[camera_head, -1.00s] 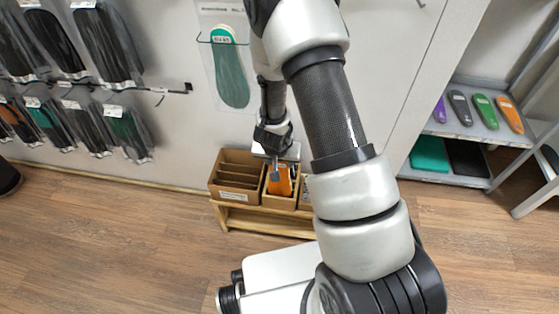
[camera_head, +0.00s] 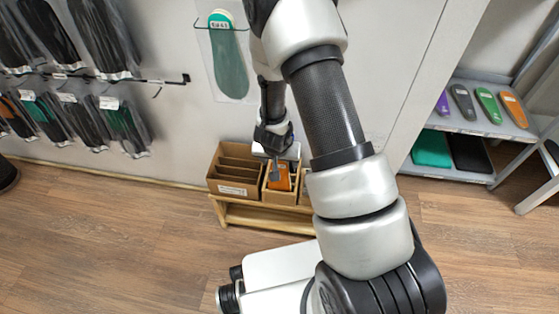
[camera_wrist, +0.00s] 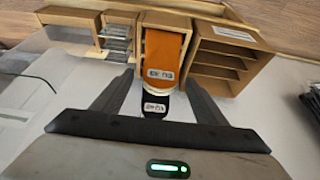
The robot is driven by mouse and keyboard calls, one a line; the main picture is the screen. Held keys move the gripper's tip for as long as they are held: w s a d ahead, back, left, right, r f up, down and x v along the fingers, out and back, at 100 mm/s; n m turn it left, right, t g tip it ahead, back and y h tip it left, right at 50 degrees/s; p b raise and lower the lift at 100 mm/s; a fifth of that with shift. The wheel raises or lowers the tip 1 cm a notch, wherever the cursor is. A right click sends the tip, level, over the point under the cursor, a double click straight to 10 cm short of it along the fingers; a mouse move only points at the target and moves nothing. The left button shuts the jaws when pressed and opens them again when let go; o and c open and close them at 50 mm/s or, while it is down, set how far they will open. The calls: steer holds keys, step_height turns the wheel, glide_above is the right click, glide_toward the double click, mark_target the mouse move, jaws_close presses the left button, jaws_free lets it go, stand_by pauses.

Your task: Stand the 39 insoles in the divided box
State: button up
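An orange insole (camera_head: 281,177) with a white label stands in a narrow cardboard box in the middle of the bench; it also shows in the wrist view (camera_wrist: 164,50). A dark insole (camera_wrist: 153,108) with a similar label is in front of it in the wrist view. I cannot read either size surely. The divided box (camera_head: 233,188) stands left of the narrow box; in the wrist view it is at right (camera_wrist: 232,47), and its visible compartments look empty. My gripper (camera_wrist: 160,76) is above the narrow box, its fingers wide apart on either side of the insoles.
The boxes stand on a low wooden bench (camera_head: 262,216) against the wall. Another box (camera_wrist: 117,38) with slots shows at left in the wrist view. A green insole (camera_head: 229,60) hangs on the wall above. A metal shelf (camera_head: 466,128) at right holds coloured insoles. Floor in front is clear.

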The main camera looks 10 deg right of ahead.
steer(key=p+v, duration=0.7)
steer(key=v, duration=1)
steer(key=shift+r+p, duration=0.25)
steer(key=shift+p, duration=0.1)
